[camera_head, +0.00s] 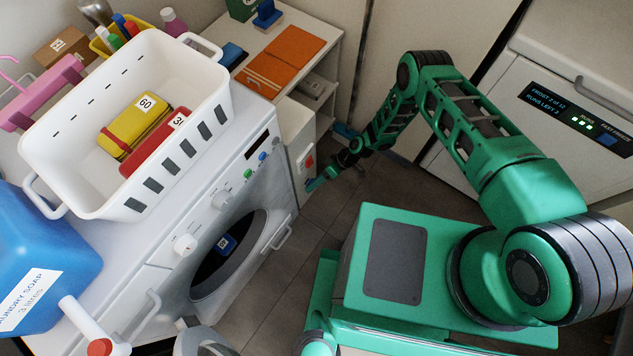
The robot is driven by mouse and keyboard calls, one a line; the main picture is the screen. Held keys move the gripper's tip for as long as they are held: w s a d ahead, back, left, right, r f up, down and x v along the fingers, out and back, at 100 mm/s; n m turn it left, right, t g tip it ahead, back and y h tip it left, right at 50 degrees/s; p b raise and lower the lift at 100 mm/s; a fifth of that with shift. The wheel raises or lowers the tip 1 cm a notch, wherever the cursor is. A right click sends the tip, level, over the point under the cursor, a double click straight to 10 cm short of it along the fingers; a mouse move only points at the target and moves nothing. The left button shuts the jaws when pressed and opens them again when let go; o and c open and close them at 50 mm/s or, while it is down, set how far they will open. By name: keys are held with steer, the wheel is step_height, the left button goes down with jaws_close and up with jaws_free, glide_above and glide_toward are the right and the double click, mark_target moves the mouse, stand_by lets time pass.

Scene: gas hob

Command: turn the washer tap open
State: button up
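I cannot make out a washer tap with certainty. A small red part (309,161) shows on the white side unit just right of the washing machine (228,205). My gripper (318,180) is at the far end of my green arm, low beside that unit and a little below the red part. It is small and dark there, so I cannot tell whether its fingers are apart or touching anything. The washer's round door, with a blue label inside, and its knobs face right. A white pipe-like part with a red end (100,347) shows at the lower left.
A white basket (75,150) with a yellow and a red packet stands on the washer. A blue laundry soap container (45,255) is at left. An orange folder (285,60) lies on the back shelf. A white freezer (540,110) stands right. Dark tiled floor (325,205) lies between.

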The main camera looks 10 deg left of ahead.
steer(key=v, duration=1)
steer(key=shift+d+r, duration=0.2)
steer(key=shift+r, duration=0.1)
steer(key=shift+w, duration=0.15)
